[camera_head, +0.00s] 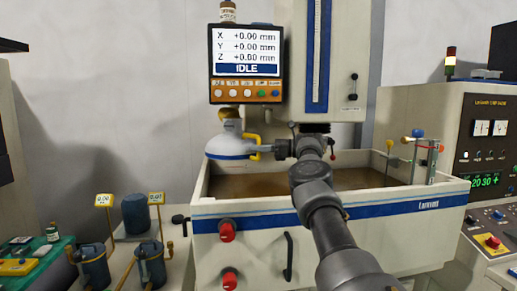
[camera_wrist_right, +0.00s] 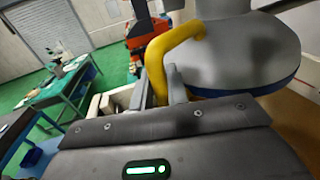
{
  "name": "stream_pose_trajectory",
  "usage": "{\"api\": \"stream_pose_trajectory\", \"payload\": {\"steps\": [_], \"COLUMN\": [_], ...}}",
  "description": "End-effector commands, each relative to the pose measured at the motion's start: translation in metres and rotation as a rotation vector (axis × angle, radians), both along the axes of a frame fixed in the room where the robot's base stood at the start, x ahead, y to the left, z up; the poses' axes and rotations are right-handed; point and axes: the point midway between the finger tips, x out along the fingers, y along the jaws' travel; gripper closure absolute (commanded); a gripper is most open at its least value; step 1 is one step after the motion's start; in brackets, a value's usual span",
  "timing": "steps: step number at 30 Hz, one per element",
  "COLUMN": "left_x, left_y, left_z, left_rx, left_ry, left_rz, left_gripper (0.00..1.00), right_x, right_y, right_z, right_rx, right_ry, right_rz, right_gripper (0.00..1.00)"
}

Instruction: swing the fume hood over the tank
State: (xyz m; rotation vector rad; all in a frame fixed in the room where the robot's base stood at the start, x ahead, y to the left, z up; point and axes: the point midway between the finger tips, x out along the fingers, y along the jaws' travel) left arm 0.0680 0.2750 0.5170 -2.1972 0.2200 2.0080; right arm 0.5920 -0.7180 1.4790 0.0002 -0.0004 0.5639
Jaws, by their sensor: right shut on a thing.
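The fume hood (camera_head: 228,146) is a pale dome with a blue lower rim, hanging at the left back end of the tank (camera_head: 415,203). Its yellow handle (camera_head: 253,137) is on the hood's right side. My right gripper (camera_head: 264,149) reaches over the tank and is shut on this handle. In the right wrist view the yellow handle (camera_wrist_right: 165,52) rises between the fingers and curves to the grey hood (camera_wrist_right: 245,55). The tank is white with a blue stripe and holds brownish liquid. My left gripper is not in view.
The control screen (camera_head: 245,63) reads IDLE above the hood. The machine column (camera_head: 332,55) stands behind the tank. Fixtures with red and blue knobs (camera_head: 420,155) stand at the tank's right end. A control cabinet (camera_head: 486,150) is at right.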

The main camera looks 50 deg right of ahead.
Motion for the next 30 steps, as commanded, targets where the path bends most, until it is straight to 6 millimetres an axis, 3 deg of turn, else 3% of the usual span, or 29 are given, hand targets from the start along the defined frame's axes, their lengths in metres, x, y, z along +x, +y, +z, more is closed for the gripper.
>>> {"api": "stream_pose_trajectory", "payload": {"steps": [2,3,7,19,30], "left_x": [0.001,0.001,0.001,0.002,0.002], "left_y": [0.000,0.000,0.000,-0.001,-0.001], "left_z": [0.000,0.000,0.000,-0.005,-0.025], "left_rx": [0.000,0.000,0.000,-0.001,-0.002], "left_ry": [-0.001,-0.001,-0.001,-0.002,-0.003], "left_rz": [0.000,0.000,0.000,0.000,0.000], "left_gripper": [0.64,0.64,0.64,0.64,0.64], "right_x": [0.000,0.000,0.000,-0.008,-0.067], "right_y": [0.000,0.000,0.000,-0.006,-0.043], "right_z": [0.000,0.000,0.000,-0.001,-0.001], "right_rx": [-0.001,-0.001,-0.001,0.000,-0.001], "right_ry": [0.000,0.000,0.000,-0.001,-0.003], "right_rz": [-0.002,-0.002,-0.002,-0.003,-0.004], "right_gripper": [1.00,0.83,0.66,0.65,0.65]}}
